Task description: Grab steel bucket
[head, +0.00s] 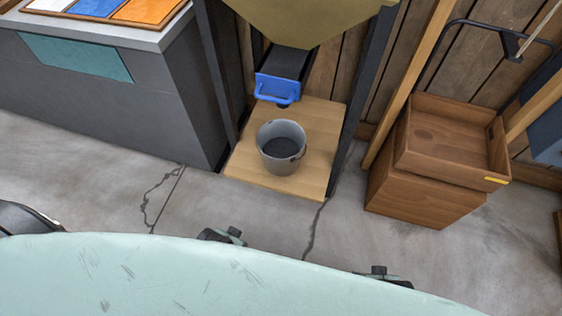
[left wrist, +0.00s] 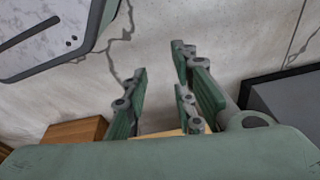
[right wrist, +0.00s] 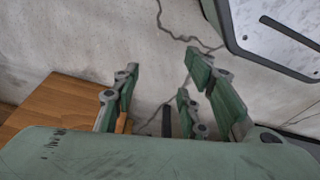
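The grey steel bucket (head: 281,161) stands upright on a light wooden platform (head: 245,172) in the head view. It sits under a blue-handled chute (head: 278,88), and its inside looks dark. My left gripper (left wrist: 160,78) is open with nothing between its fingers in the left wrist view. My right gripper (right wrist: 158,75) is open and empty in the right wrist view. The bucket shows in neither wrist view. In the head view only small dark green parts show past my pale green body, so the grippers are mostly hidden there and stand well short of the bucket.
Dark posts (head: 352,100) flank the platform under a yellowish hopper (head: 305,18). A grey counter (head: 100,95) stands at the left. A brown wooden box with a tray (head: 425,195) stands at the right. The cracked concrete floor (head: 250,212) before the platform is clear.

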